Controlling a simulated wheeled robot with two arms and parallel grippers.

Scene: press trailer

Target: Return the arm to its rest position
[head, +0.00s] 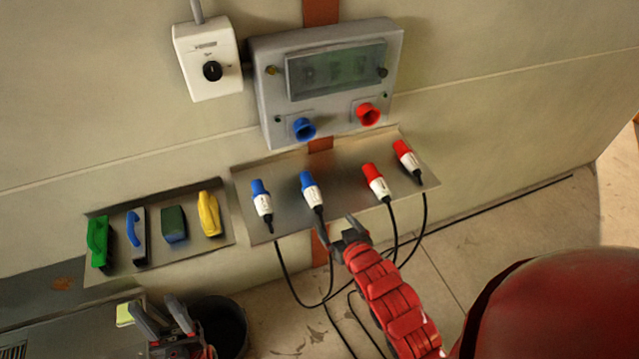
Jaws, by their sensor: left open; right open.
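My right gripper (337,230) is open and empty, on a red segmented arm. It is just below the metal shelf (337,180), near the lower end of a blue-capped plug (311,189); I cannot tell whether they touch. My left gripper (154,306) is open and empty at the lower left, in front of a dark bucket (226,318). Another blue-capped plug (261,200) and two red-capped plugs, one nearer the middle (376,181) and one at the right (407,159), lie on the shelf with black cables hanging down.
A grey panel box (420,32) is absent of plugs in its blue socket (304,128) and red socket (368,115). A white switch box (205,50) is left of it. A tool shelf (150,258) holds several colored tools. A grey cabinet (60,325) stands lower left.

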